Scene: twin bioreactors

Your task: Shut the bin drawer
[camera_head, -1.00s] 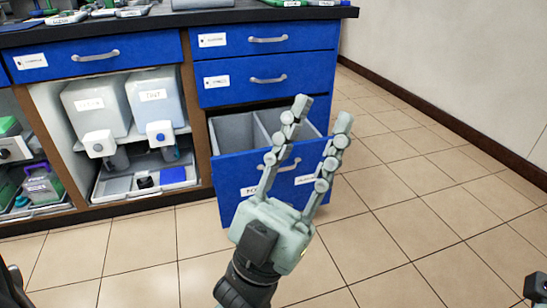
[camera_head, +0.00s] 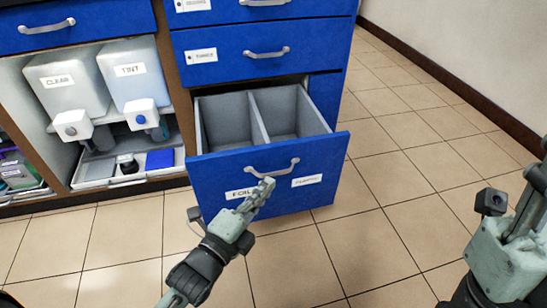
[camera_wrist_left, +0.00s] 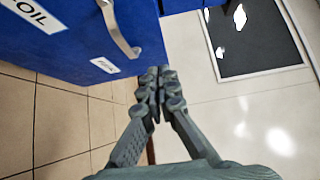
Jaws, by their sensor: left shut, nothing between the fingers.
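The bin drawer (camera_head: 215,180) is the bottom blue drawer and stands pulled out. Its grey interior has two compartments, and both look empty. Its front carries a curved metal handle (camera_head: 272,168) and two white labels, the left one seeming to read FOIL. My left gripper (camera_head: 267,183) is shut and empty, its tips just below the handle in the head view. In the left wrist view the shut fingers (camera_wrist_left: 156,76) point past the edge of the blue front, with the handle (camera_wrist_left: 122,30) to their upper left; contact cannot be told. My right gripper (camera_head: 520,225) is partly cut off at the right edge.
Two shut blue drawers (camera_head: 225,53) sit above the bin drawer. An open shelf to the left holds containers labelled CLEAR (camera_head: 62,82) and TINT (camera_head: 130,75) over a white tray (camera_head: 110,181). The tiled floor (camera_head: 400,200) in front and right is clear.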

